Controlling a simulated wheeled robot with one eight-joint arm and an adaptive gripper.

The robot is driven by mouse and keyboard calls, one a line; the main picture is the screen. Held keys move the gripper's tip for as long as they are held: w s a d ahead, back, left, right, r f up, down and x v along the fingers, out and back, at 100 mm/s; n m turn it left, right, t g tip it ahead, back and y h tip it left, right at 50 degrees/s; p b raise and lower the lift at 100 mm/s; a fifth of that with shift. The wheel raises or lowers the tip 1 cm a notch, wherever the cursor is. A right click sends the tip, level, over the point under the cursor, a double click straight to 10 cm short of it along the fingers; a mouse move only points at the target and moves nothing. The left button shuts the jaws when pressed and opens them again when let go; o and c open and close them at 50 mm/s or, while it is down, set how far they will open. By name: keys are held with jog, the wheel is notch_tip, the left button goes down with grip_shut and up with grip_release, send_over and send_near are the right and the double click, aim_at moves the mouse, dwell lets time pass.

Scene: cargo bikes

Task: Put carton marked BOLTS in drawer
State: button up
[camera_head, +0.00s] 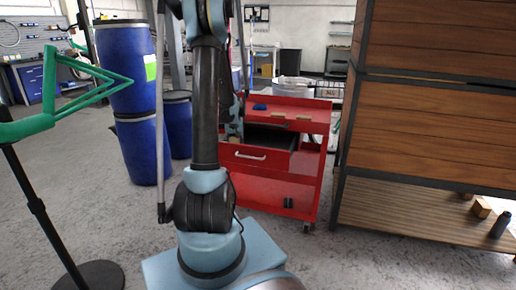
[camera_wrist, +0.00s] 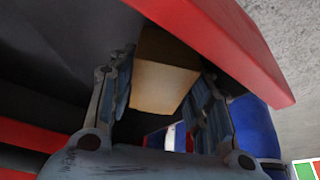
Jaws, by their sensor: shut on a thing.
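In the wrist view my gripper (camera_wrist: 167,75) is shut on a plain tan-brown carton (camera_wrist: 163,88), held between its two fingers. No marking on the carton can be read. In the head view my gripper is mostly hidden behind my own arm, at the left side of the red cart (camera_head: 320,165). The cart's drawer (camera_head: 250,156) is pulled out, with a red front, a silver handle and a dark inside. The carton cannot be made out in the head view. Whether it touches the drawer cannot be told.
A blue item (camera_head: 259,107) lies on the cart's top. Blue barrels (camera_head: 127,65) stand to the left. A wooden shelf unit (camera_head: 430,110) stands close on the right. A green bike frame on a stand (camera_head: 38,205) is at the front left. Grey floor lies between.

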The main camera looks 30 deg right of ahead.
jog(key=shift+f, duration=0.85)
jog(key=s+d, duration=0.1)
jog(key=d, duration=0.1)
jog(key=s+d, duration=0.1)
jog(key=d, duration=0.2)
jog(key=s+d, duration=0.1)
jog(key=d, duration=0.1)
jog(key=shift+s+d+r, duration=0.15)
jog(key=shift+s, duration=0.25)
jog(key=d, duration=0.1)
jog(key=s+d, duration=0.1)
jog(key=d, duration=0.1)
jog(key=s+d, duration=0.1)
jog(key=shift+s+d, duration=0.1)
jog(key=shift+d, duration=0.05)
jog(key=shift+f, duration=0.55)
jog(key=shift+f, duration=0.15)
jog(key=o, duration=1.2)
jog(key=shift+c, duration=0.2)
jog(key=v, duration=1.2)
